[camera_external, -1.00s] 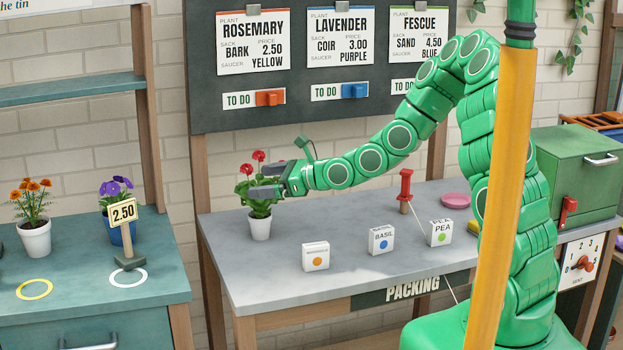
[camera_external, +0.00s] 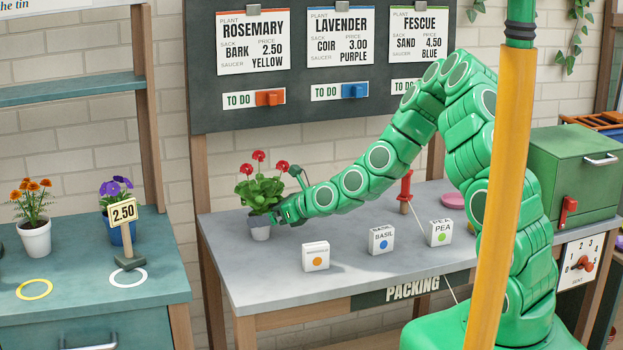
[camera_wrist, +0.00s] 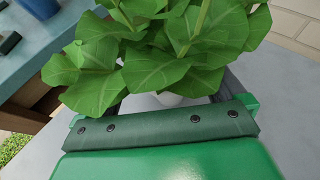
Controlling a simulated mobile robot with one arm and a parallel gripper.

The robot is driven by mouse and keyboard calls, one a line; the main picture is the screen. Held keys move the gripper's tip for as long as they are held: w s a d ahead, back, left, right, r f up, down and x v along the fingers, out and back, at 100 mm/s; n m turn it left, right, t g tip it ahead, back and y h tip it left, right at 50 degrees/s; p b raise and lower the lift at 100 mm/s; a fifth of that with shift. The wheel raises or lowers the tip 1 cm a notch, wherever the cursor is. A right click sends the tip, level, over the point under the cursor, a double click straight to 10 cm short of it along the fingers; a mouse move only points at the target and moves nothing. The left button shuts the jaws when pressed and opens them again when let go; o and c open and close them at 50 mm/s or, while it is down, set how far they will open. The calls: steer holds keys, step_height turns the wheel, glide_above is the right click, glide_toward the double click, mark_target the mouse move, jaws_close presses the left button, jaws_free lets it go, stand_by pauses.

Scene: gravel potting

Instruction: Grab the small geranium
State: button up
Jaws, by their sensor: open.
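The small geranium (camera_external: 260,190) has red flowers and green leaves. It stands upright in a white pot (camera_external: 259,229) at the left end of the grey packing table. My gripper (camera_external: 272,215) is low at the pot's right side, just under the leaves. In the wrist view the leaves (camera_wrist: 165,50) fill the upper middle, and a bit of the white pot (camera_wrist: 170,99) shows between the open fingers. The leaves hide most of the pot and the fingertips, so I cannot tell whether the fingers touch it.
Three seed boxes stand in front: an orange-dot box (camera_external: 315,257), a basil box (camera_external: 381,240) and a pea box (camera_external: 440,233). A red-handled stamp (camera_external: 405,190) stands behind them. The teal bench (camera_external: 80,285) at left holds an orange-flowered pot (camera_external: 35,238) and a blue pot (camera_external: 121,231).

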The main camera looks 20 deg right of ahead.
steer(key=x, duration=0.3)
steer(key=shift+w+d+f, duration=0.2)
steer(key=shift+f, duration=0.05)
steer(key=shift+x, duration=0.85)
steer(key=shift+c, duration=0.2)
steer(key=c, duration=1.2)
